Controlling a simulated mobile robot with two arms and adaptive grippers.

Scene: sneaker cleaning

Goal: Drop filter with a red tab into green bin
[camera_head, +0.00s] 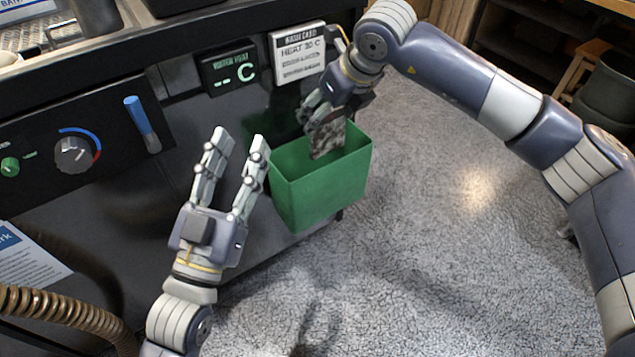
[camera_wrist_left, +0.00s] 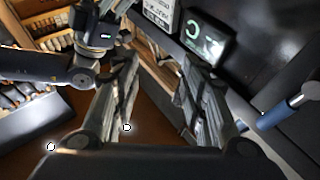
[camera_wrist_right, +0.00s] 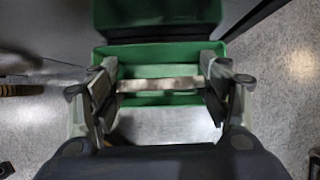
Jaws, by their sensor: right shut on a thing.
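The filter (camera_head: 327,140) is a dark, speckled flat panel, hanging in my right gripper (camera_head: 322,112) at the mouth of the green bin (camera_head: 322,190). Its lower end is inside the rim outline. In the right wrist view a pale bar, seemingly the filter's edge (camera_wrist_right: 160,83), spans the two fingers with the green bin (camera_wrist_right: 160,50) behind it. I see no red tab. My left gripper (camera_head: 238,138) is open and empty, left of the bin, fingers pointing up. Its spread fingers also show in the left wrist view (camera_wrist_left: 158,75).
The bin hangs at the dark machine front, beside a control panel with a knob (camera_head: 73,154) and a blue handle (camera_head: 142,123). A small display (camera_head: 229,68) and a white card (camera_head: 299,53) are above the bin. A ribbed hose (camera_head: 60,305) lies lower left. Floor to the right is clear.

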